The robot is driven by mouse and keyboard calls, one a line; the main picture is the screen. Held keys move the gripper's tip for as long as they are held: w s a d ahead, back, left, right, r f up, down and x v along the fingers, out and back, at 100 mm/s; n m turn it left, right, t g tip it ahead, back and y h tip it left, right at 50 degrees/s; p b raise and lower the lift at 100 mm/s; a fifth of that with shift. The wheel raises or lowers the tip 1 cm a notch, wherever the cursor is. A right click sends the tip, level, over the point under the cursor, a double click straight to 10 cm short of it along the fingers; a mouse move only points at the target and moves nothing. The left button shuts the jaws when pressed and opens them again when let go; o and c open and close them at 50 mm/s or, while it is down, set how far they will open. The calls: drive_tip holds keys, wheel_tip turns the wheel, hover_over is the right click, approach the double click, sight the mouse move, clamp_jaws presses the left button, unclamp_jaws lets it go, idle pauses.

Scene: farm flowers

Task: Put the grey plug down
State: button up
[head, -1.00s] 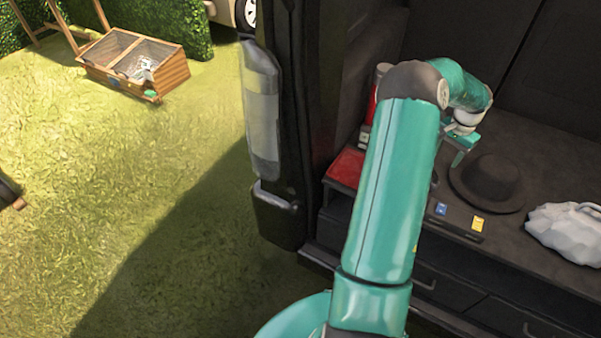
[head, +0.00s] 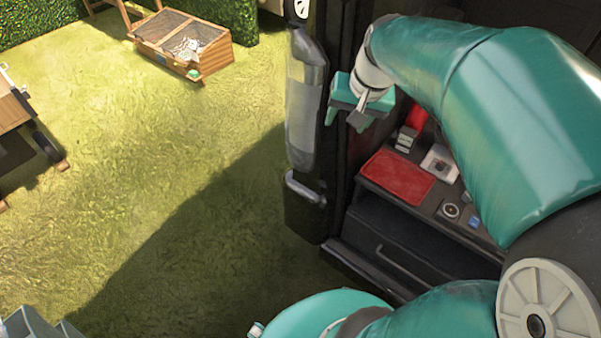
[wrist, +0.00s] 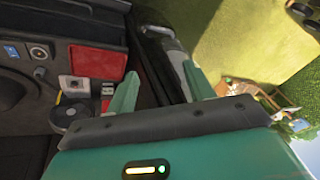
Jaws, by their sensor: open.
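My gripper (head: 344,122) is raised beside the left edge of the vehicle's open rear, above and left of the red mat. Its two fingers are apart with nothing between them, as the wrist view (wrist: 160,72) also shows. I cannot pick out a grey plug for sure. A small grey block-like item (head: 405,138) stands on the vehicle's deck by a red cylinder, apart from my gripper. A pale square unit with a dark round centre (head: 440,163) lies to its right; it also shows in the wrist view (wrist: 76,87).
The red mat (head: 398,178) lies on the deck at its left end. A round socket (head: 450,210) and a blue switch (head: 474,222) are on the deck edge. Open grass (head: 150,180) lies left; a wooden cold frame (head: 215,55) stands beyond.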

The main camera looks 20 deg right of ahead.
drive_tip(key=s+a+n+t, duration=0.1)
drive_tip(key=s+a+n, duration=0.2)
drive_tip(key=s+a, duration=0.2)
drive_tip(key=s+a+n, duration=0.3)
drive_tip(key=s+a, duration=0.2)
drive_tip(key=a, duration=0.5)
drive_tip(key=shift+s+r+t+h, duration=0.2)
drive_tip(key=shift+r+t+h, duration=0.1)
drive_tip(key=shift+t, duration=0.1)
